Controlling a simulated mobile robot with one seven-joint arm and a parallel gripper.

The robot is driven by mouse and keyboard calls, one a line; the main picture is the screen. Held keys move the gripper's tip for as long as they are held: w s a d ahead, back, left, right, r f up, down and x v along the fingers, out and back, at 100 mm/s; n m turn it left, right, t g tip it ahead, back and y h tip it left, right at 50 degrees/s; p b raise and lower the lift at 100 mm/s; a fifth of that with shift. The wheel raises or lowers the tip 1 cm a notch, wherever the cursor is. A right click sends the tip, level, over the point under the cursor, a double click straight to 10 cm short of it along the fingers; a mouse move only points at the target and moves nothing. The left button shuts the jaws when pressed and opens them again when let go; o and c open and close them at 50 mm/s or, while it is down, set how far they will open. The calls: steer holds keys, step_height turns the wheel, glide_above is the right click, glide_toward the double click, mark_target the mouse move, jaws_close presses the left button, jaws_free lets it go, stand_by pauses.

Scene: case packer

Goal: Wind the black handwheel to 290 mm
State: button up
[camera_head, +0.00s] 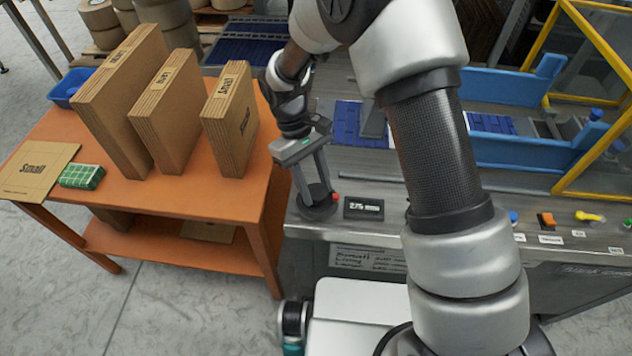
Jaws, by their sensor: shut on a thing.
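The black handwheel (317,209) stands on the metal bench's near left corner, with a red knob (336,197) at its right side. My gripper (318,194) points down over the handwheel with its fingers at the wheel, shut on it. The fingers hide part of the wheel, so the exact grip point is hard to tell. A small black display (364,208) just right of the wheel appears to read 275 mm; the digits are small.
An orange table (180,197) at left holds stacks of flat cartons (230,118). Blue guide rails (515,85) and a yellow frame (597,30) stand at right. Small coloured controls (546,220) line the bench's front edge. My arm hides the bench's middle.

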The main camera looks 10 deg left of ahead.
steer(key=n+t, duration=0.1)
steer(key=n, duration=0.1)
steer(key=n+t, duration=0.1)
steer(key=n, duration=0.2)
steer(key=shift+s+a+h+p, duration=0.1)
steer(key=shift+a+h+p, duration=0.05)
steer(key=shift+h+p, duration=0.25)
steer(key=shift+n, duration=0.3)
steer(key=o, duration=1)
steer(key=p+v, duration=0.2)
steer(key=v, duration=1.5)
steer(key=shift+a+r, duration=0.15)
steer(key=shift+r, duration=0.05)
